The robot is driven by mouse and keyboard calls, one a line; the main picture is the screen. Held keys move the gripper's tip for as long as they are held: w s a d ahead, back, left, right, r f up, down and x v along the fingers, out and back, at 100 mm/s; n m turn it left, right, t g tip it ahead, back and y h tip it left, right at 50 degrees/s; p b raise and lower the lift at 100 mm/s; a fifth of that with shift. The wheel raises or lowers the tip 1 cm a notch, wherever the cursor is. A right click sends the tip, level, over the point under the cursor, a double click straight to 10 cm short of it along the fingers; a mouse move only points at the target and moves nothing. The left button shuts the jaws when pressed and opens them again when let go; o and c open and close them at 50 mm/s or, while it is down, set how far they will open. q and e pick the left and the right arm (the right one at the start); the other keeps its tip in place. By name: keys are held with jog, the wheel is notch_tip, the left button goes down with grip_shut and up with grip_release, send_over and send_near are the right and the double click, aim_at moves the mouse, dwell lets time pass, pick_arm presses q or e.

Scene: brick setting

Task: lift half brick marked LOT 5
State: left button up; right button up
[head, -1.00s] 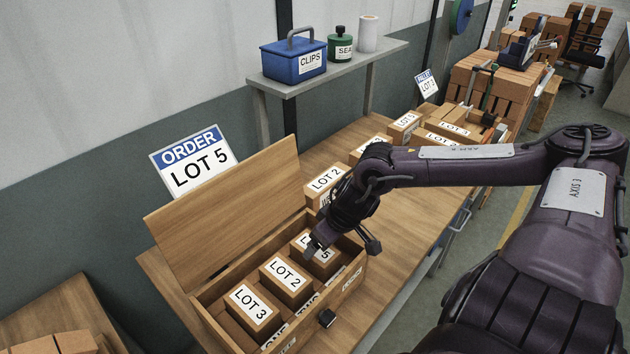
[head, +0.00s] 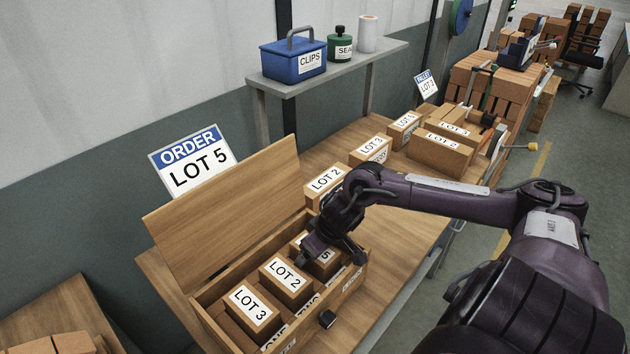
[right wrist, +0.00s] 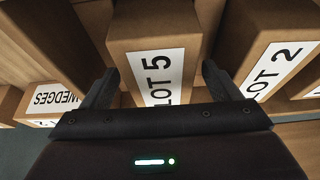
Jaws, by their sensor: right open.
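The half brick marked LOT 5 (head: 325,262) stands in the far compartment of the open wooden box (head: 216,338), partly hidden by my right gripper. In the right wrist view the LOT 5 brick (right wrist: 155,45) lies ahead, between the two fingers. My right gripper (head: 325,252) is open; its fingers (right wrist: 158,88) sit on either side of the brick's near end, and I cannot tell whether they touch it. An order sign reading LOT 5 (head: 196,160) stands behind the box. My left gripper is not in view.
Bricks marked LOT 2 (head: 287,280) and LOT 3 (head: 251,308) share the box. The box's raised lid (head: 230,205) stands on its wall side. A shelf (head: 330,66) holds a blue CLIPS box (head: 293,60).

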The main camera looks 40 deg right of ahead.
jog(key=shift+f, duration=0.25)
dwell(0.3)
jog(key=shift+w, duration=0.1)
grip_shut()
dwell(0.4)
